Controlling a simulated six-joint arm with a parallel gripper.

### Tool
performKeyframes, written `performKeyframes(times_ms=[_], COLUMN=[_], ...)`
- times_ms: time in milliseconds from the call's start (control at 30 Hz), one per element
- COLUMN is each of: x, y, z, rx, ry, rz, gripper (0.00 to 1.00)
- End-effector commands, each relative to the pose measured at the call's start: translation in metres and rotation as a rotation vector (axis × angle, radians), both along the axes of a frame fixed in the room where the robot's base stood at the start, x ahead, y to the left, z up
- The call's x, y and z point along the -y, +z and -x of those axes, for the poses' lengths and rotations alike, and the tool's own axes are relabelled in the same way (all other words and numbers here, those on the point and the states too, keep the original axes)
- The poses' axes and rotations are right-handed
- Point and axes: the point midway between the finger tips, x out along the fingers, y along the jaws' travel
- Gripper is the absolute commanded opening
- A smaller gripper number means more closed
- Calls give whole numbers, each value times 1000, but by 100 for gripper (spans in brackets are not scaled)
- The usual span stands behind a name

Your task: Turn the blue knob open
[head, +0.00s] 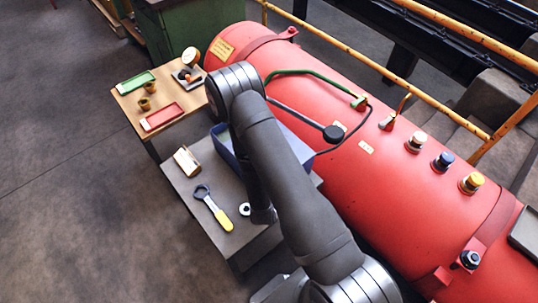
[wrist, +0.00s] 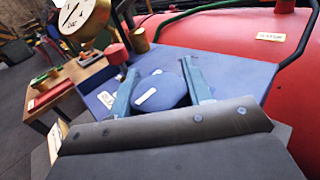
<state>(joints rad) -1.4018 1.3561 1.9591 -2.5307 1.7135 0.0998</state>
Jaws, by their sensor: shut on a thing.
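A wooden table with green (head: 136,82) and red (head: 162,117) trays stands behind. A yellow rail (head: 400,78) runs behind the boiler.

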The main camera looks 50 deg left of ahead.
Motion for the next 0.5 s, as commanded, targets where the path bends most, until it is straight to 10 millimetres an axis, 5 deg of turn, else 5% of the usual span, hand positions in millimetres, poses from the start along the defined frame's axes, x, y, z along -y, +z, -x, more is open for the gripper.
performKeyframes(times_ms=[333,367,500], x=[0,0,0], y=[0,0,0], z=[0,0,0], rx=[0,0,1], ry=[4,4,3], rz=[1,1,1], gripper=[22,49,67])
